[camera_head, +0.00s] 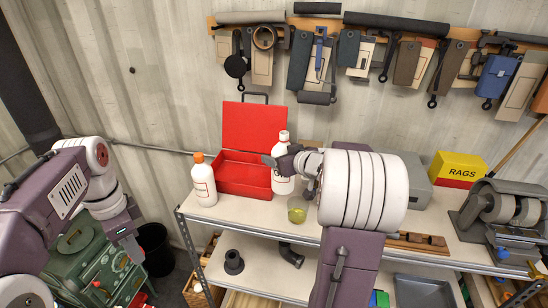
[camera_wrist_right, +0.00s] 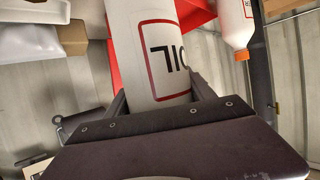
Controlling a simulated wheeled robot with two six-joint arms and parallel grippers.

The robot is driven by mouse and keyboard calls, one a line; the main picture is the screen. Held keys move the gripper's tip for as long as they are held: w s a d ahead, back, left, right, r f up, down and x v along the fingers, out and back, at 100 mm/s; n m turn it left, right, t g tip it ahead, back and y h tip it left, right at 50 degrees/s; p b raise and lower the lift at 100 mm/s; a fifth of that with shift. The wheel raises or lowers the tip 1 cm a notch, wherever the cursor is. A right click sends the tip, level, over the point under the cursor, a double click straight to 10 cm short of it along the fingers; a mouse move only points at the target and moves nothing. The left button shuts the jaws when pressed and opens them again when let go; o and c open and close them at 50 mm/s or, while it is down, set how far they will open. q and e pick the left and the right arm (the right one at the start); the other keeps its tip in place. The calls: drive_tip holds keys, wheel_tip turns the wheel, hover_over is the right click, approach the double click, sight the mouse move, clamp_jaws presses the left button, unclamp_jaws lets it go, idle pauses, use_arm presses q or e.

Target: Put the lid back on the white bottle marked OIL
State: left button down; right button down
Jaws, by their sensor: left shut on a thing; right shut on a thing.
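The white bottle marked OIL (camera_head: 284,184) stands upright on the top shelf in front of the red toolbox. Its narrow white top (camera_head: 284,136) shows above my right gripper. My right gripper (camera_head: 276,163) is shut on the bottle's body. In the right wrist view the bottle (camera_wrist_right: 145,35) sits between the fingers, with its red-framed label upside down. My left gripper (camera_head: 128,237) hangs low at the left, in front of a green machine and well away from the bottle. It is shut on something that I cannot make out. I cannot identify a loose lid.
An orange-capped white bottle (camera_head: 204,186) stands at the shelf's left end; it also shows in the wrist view (camera_wrist_right: 236,25). The open red toolbox (camera_head: 240,181) is behind. A small yellowish jar (camera_head: 297,209) is near the front edge. A RAGS box (camera_head: 458,167) and grey machine (camera_head: 502,210) stand right.

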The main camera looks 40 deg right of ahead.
drive_tip(key=shift+s+d+r, duration=0.1)
drive_tip(key=shift+d, duration=0.05)
idle(0.3)
drive_tip(key=c, duration=1)
unclamp_jaws()
clamp_jaws()
